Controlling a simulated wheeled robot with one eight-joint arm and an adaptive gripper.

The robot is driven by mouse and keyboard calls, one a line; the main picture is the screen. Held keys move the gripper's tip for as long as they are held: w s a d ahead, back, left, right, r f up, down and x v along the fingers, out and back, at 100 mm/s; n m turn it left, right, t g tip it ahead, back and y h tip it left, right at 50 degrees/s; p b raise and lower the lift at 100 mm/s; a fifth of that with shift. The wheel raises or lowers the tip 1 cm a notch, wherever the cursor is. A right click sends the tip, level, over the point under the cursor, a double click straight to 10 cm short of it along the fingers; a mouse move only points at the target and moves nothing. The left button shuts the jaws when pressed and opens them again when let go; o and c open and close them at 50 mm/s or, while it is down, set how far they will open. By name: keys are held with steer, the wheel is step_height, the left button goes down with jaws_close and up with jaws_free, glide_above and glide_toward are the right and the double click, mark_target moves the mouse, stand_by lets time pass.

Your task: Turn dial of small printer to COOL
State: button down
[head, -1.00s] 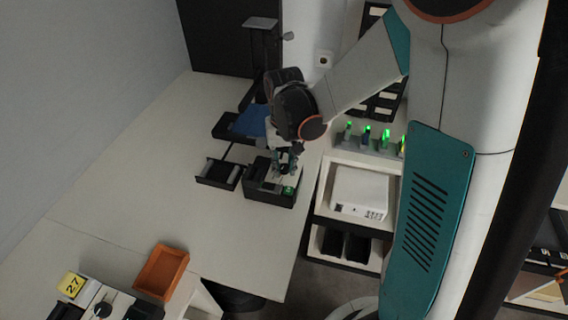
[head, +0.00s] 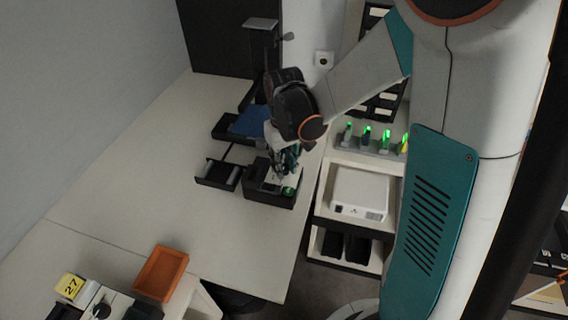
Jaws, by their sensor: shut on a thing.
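The small printer (head: 257,191) is a dark box near the table's right edge, with a green lit spot (head: 288,190) at its front right corner. My gripper (head: 285,170) points down over the printer's top. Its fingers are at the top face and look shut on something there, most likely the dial. The dial itself is hidden behind the fingers, so its setting cannot be read.
A black tray (head: 213,183) sits just left of the printer. A blue item (head: 248,123) lies behind. An orange bin (head: 160,272) stands at the front left. A white box (head: 360,193) is on the shelf at right. The middle of the table is clear.

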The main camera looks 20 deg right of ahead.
steer(key=c, duration=1.3)
jaws_free()
steer(key=shift+c, duration=0.2)
steer(key=shift+r, duration=0.1)
step_height(320, 180, up, 12)
steer(key=s+r+m+t, duration=0.2)
steer(key=s+t, duration=0.5)
steer(key=s, duration=0.8)
steer(key=shift+d+r+b, duration=0.15)
steer(key=shift+r+b, duration=0.15)
steer(key=shift+b, duration=0.1)
